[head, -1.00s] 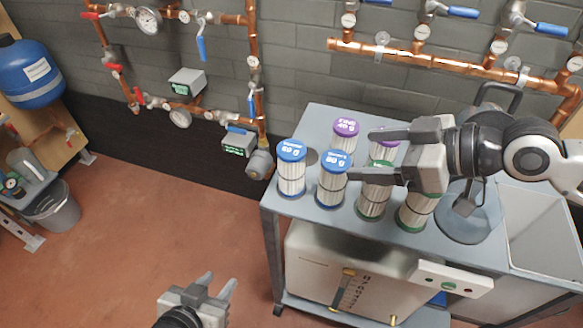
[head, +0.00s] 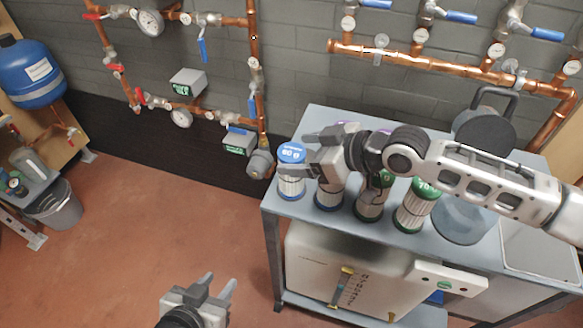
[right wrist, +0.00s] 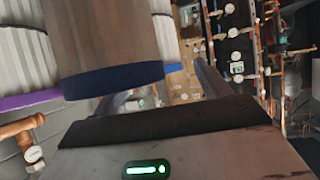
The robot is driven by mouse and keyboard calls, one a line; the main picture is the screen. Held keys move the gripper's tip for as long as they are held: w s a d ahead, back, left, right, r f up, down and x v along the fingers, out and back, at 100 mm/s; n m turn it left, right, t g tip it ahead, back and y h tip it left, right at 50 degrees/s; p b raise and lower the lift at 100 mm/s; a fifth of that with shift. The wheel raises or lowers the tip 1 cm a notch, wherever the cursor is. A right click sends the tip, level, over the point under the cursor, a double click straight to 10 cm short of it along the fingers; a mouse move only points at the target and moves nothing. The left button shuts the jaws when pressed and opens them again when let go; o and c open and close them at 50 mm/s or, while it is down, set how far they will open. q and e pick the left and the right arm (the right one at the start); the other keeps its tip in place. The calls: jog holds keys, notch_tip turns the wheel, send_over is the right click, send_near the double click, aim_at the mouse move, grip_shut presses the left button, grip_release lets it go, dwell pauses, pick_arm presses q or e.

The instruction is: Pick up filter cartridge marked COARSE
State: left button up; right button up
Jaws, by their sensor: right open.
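Several white pleated filter cartridges stand upright on the grey-blue cart top (head: 310,112). I cannot read COARSE on any cap. The front-left one, a blue-capped cartridge (head: 290,185), has small label text. A second blue-ended cartridge (head: 329,196) stands to its right, mostly under my gripper. My right gripper (head: 308,154) is open, its fingertips at the right edge of the front-left blue cap; I cannot tell if they touch. In the right wrist view a blue-rimmed cartridge (right wrist: 110,40) looms close by the fingers. My left gripper (head: 217,284) is open and empty, low over the floor.
Green-ended cartridges (head: 411,215) stand further right, close to my right arm. A purple cap (head: 347,127) shows behind the gripper. A blue-grey round vessel (head: 462,222) and a sink (head: 535,240) are at the right. Copper pipes (head: 450,68) line the wall.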

jog(key=shift+w+a+f, duration=0.25)
jog(key=shift+a+f, duration=0.05)
jog(key=shift+a, duration=0.2)
jog(key=c, duration=1.4)
jog(key=shift+r, duration=0.1)
